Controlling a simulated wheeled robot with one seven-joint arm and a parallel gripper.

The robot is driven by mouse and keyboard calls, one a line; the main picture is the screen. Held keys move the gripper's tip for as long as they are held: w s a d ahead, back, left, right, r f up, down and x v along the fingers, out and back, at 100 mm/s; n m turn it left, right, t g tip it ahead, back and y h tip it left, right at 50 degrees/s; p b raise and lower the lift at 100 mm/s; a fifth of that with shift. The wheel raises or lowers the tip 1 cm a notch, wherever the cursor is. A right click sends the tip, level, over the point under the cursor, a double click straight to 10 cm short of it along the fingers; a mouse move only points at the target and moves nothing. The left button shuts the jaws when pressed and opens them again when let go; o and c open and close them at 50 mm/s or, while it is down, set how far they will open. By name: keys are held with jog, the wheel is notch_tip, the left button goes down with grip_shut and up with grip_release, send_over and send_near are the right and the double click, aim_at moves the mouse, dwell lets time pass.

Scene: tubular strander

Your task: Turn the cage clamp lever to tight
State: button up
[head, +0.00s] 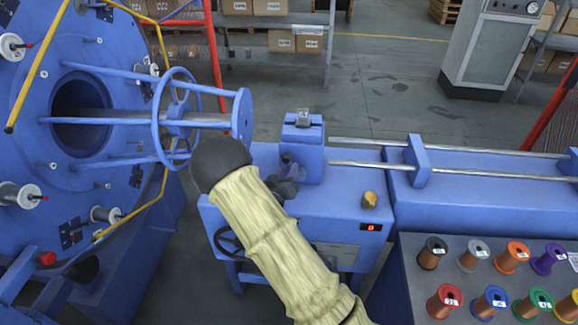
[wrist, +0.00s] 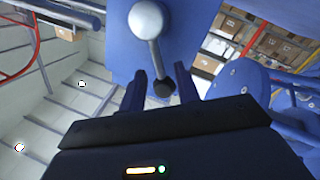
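The clamp lever (wrist: 155,55) shows in the wrist view as a light grey rod. It runs from a round grey hub (wrist: 147,18) on a blue block (wrist: 190,25) down to a dark knob (wrist: 163,88). My gripper (wrist: 160,88) is open, with one finger on each side of the knob. I see a gap on both sides, wider on the left. In the head view my gripper (head: 284,187) is a small dark shape at the blue stand, partly behind my sleeved arm. I cannot make out the lever clearly there.
The large blue strander disc (head: 90,130) with bobbins, yellow guard rails and a blue handwheel-like ring (head: 176,118) stands at left. Coloured spools sit on a grey table (head: 400,290) at right.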

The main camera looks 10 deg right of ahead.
jog(key=shift+x, duration=1.05)
grip_shut()
